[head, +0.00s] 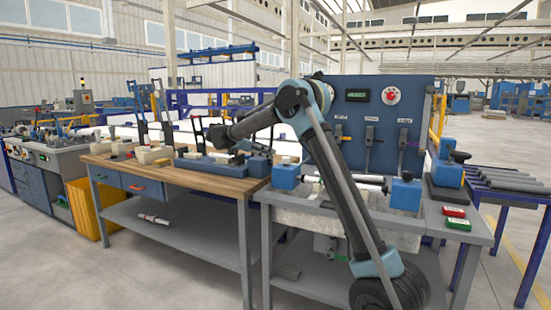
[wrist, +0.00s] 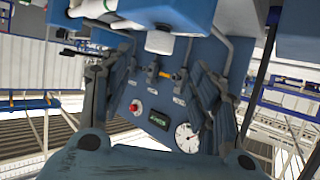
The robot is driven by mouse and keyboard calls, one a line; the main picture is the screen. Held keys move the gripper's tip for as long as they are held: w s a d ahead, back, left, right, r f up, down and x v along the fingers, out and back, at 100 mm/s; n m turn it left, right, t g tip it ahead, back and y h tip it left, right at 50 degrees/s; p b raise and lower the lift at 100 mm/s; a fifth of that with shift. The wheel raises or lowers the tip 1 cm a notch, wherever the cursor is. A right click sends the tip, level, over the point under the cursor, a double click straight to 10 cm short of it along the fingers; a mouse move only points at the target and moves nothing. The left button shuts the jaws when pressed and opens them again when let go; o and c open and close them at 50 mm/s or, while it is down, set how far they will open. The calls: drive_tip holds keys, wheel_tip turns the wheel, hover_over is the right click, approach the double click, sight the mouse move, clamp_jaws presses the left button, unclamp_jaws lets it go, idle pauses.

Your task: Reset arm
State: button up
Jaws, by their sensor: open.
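My arm rises from the lower right of the head view, bends at a blue elbow and reaches left over the wooden workbench (head: 190,188). My gripper (head: 218,137) is at the far end of the arm, above the bench; its fingers are hard to make out there. In the wrist view my gripper (wrist: 155,70) shows two dark fingers spread wide apart, with nothing between them. The blue test panel (head: 363,125) stands behind the arm. It shows upside down beyond the fingers in the wrist view (wrist: 157,120).
A test station with blue clamp blocks (head: 286,176) holds a light pipe (head: 362,179), partly hidden by my arm. Red and green buttons (head: 456,217) sit at its right. Grey pipes (head: 515,180) lie on a blue rack. Clamps and lever tools crowd the bench. Floor at left front is clear.

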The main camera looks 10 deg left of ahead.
drive_tip(key=shift+s+a+r, duration=0.25)
drive_tip(key=shift+s+a, duration=0.05)
drive_tip(key=shift+a, duration=0.25)
